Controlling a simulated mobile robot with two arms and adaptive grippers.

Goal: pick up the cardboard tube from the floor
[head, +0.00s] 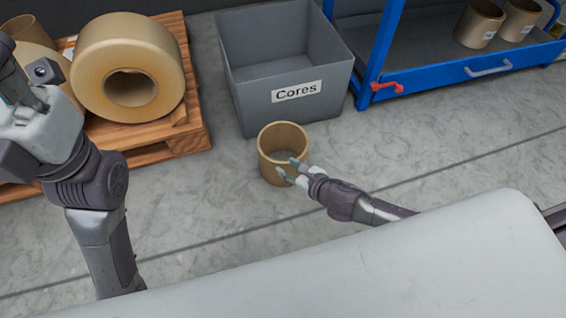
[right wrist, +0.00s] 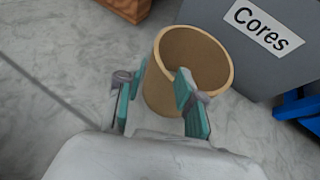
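The cardboard tube (head: 270,165) is a short, wide brown ring standing upright on the floor, its open end up. My right gripper (head: 290,170) is at its near right side in the head view. In the right wrist view the gripper (right wrist: 157,105) is open, with teal fingers apart. One finger is left of the tube (right wrist: 165,93); the other overlaps its rim and near wall. I cannot tell whether that finger is inside the tube or touches it. My left gripper (head: 15,85) is at the left edge of the head view, partly cut off, its fingers unclear.
A grey bin labelled "Cores" (head: 245,95) stands just behind the tube. A wooden pallet (head: 195,125) with a large tape roll (head: 150,55) is at left. A blue rack (head: 450,80) holds more tubes (head: 480,25) at right.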

